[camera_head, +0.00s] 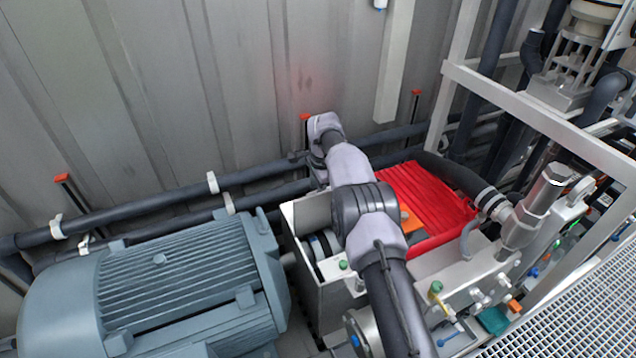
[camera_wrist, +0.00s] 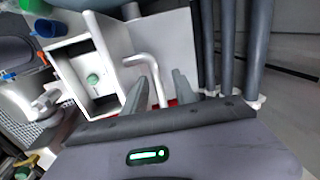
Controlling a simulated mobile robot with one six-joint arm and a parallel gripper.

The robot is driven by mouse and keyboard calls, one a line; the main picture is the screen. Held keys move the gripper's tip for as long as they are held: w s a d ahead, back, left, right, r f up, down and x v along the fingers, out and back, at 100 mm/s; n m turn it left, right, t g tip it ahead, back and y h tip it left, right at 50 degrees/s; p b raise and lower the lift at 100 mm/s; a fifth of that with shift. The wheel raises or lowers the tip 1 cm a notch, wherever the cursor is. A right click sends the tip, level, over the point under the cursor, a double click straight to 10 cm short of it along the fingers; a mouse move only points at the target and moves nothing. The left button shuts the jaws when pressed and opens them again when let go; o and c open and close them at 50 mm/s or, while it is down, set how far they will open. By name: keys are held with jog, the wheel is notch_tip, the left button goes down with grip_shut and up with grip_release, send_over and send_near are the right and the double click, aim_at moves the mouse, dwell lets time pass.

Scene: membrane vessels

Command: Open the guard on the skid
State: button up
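The guard (camera_wrist: 170,45) is a light grey panel beside an open-topped box (camera_wrist: 75,47) in the wrist view. It also shows in the head view as a pale panel (camera_head: 311,212) at the back of the box by the motor, partly covered by my arm. A white bent handle (camera_wrist: 155,75) stands in front of the panel. My gripper (camera_wrist: 160,92) has its two fingers apart, one on each side of the handle's straight leg, with gaps visible. Whether the handle lies between the fingertips in depth is unclear. In the head view my arm hides the gripper.
A blue-grey motor (camera_head: 165,285) stands left of the box. A red ribbed part (camera_head: 428,200) lies right of it. Dark pipes (camera_head: 130,212) run along the wall behind. A white frame (camera_head: 545,120) and grating (camera_head: 585,310) are at the right.

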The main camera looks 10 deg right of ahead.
jog(key=s+d+r+p, duration=0.1)
jog(key=s+r+p, duration=0.2)
jog(key=r, duration=1.4)
jog(key=shift+s, duration=0.1)
